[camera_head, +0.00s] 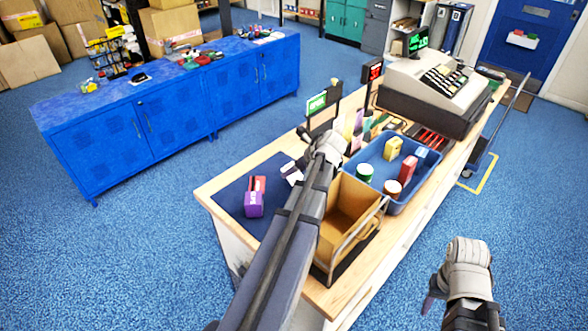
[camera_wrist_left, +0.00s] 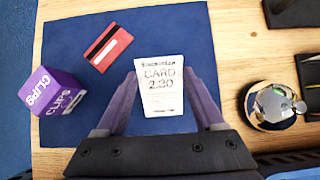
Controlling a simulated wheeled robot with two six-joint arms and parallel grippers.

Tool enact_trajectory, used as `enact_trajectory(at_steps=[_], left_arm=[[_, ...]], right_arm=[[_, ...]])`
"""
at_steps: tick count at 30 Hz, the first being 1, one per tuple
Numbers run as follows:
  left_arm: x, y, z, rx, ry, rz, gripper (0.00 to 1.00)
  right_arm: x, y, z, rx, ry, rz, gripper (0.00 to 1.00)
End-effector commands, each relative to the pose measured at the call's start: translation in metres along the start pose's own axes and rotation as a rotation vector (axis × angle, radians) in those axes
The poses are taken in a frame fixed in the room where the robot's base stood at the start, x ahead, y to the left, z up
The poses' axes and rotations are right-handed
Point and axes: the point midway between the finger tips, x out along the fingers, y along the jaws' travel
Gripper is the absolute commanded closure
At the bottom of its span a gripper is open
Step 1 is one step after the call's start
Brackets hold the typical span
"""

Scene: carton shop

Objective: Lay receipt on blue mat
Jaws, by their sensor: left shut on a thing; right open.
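A small white receipt (camera_wrist_left: 160,85) printed "CARD 2.20" stands out between the purple fingers of my left gripper (camera_wrist_left: 158,100) in the left wrist view. That gripper is shut on its lower part and is over the blue mat (camera_wrist_left: 60,45). Whether the receipt touches the mat is unclear. In the head view, the mat (camera_head: 229,196) lies at the counter's left end, and the receipt (camera_head: 292,174) shows as a pale patch by its right edge, partly hidden by my left arm. My right gripper (camera_head: 429,303) is open and empty, off the counter's right side.
A purple clips box (camera_wrist_left: 54,92) and a red card (camera_wrist_left: 107,46) occupy the mat's left part. A silver bell (camera_wrist_left: 273,105) stands right of the mat. A brown carton (camera_head: 345,207) and a blue tray (camera_head: 407,204) with goods stand along the counter. The mat's upper right is clear.

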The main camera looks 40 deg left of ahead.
Motion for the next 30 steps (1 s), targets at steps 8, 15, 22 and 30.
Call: enact_trajectory(at_steps=[8, 15, 22, 30], left_arm=[[0.0, 0.0, 0.0, 0.0, 0.0, 0.0, 0.1], [0.0, 0.0, 0.0, 0.0, 0.0, 0.0, 0.0], [-0.006, 0.0, 0.001, 0.0, 0.0, 0.0, 0.0], [-0.037, 0.0, 0.003, 0.002, 0.0, -0.002, 0.0]], right_arm=[[-0.001, 0.0, 0.0, 0.0, 0.0, 0.0, 0.5], [0.0, 0.0, 0.0, 0.0, 0.0, 0.0, 0.5], [-0.005, 0.001, 0.0, 0.0, 0.0, 0.0, 0.5], [-0.031, 0.003, 0.002, 0.0, 0.0, 0.0, 0.5]])
